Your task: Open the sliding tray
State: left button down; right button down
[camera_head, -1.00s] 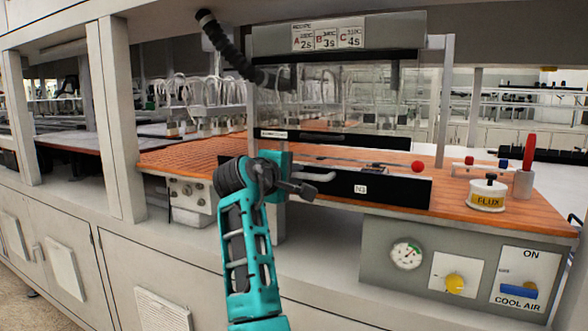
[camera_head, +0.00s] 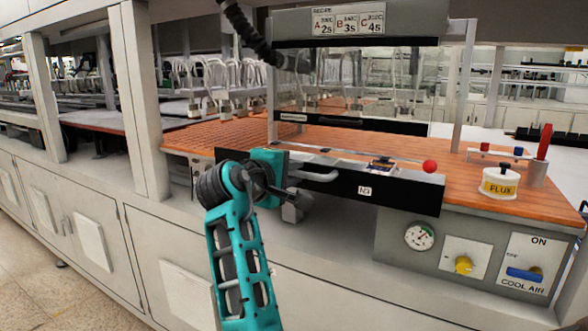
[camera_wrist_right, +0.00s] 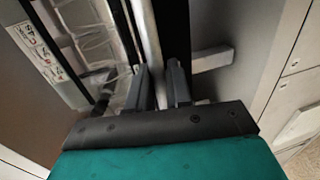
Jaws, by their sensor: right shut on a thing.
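The sliding tray has a black front panel (camera_head: 400,192) with an N3 label and a pale bar handle (camera_head: 318,175). It stands pulled out past the front of the orange worktop, showing part of its inside with a small dark-and-white piece (camera_head: 381,165). My right gripper (camera_head: 288,193) is at the left part of the panel, shut on the handle; its fingertips are partly hidden by my wrist. In the right wrist view the two fingers (camera_wrist_right: 160,85) sit around the silver bar, beside the black panel. My left gripper is not in view.
A clear shield (camera_head: 350,85) stands above the tray. A red ball (camera_head: 430,166) is by the tray's right end. A FLUX pot (camera_head: 499,184) stands at right on the orange worktop (camera_head: 470,180). Below is a grey control panel (camera_head: 400,255). The space before the bench is clear.

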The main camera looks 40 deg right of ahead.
jog(key=shift+a+f, duration=0.1)
jog(key=shift+f, duration=0.1)
jog(key=c, duration=1.4)
grip_release()
jog(key=shift+o, duration=0.8)
jog(key=shift+s+a+r, duration=0.15)
jog(key=shift+a, duration=0.05)
jog(key=shift+d, duration=0.1)
jog(key=p+v, duration=0.1)
jog(key=v, duration=1.2)
